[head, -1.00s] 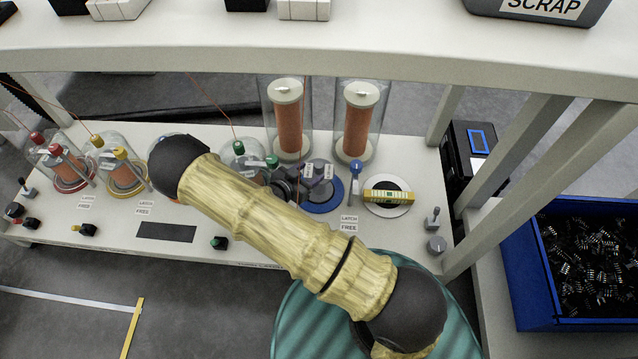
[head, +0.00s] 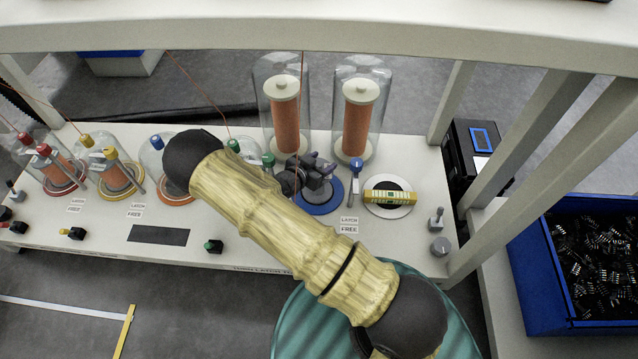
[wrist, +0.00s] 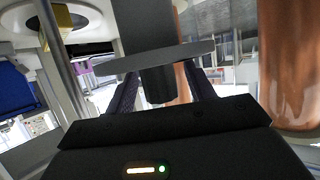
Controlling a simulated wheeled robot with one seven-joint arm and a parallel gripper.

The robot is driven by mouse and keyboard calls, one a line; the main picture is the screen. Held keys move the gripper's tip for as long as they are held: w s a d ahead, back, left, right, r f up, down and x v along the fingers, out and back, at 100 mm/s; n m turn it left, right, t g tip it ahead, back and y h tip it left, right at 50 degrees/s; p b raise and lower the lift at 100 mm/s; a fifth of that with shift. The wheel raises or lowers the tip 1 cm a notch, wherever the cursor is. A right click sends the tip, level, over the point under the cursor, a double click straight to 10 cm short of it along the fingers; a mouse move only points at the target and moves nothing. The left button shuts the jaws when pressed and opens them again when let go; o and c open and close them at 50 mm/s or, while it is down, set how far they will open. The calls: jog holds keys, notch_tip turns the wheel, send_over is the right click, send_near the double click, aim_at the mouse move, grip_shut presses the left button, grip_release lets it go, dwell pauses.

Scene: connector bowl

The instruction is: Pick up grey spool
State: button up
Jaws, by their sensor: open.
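In the wrist view, a grey spool (wrist: 150,62) shows as a wide flange with a thicker core on one side and a short dark stub on the other. My gripper (wrist: 160,88) is open, with one finger on each side of the stub. I cannot tell whether the fingers touch it. In the head view, my gripper (head: 312,178) is over the blue ring base (head: 320,208), partly behind my own arm. The grey spool cannot be made out clearly there, as the gripper covers that spot.
Two copper spools under clear covers (head: 285,115) (head: 360,112) stand just behind the gripper. A blue-topped post (head: 355,178) and a white disc with a yellow piece (head: 390,196) are to the right. A shelf beam (head: 300,28) crosses above. A blue bin (head: 535,285) stands far right.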

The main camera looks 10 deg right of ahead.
jog(key=shift+w, duration=0.15)
dwell(0.4)
grip_shut()
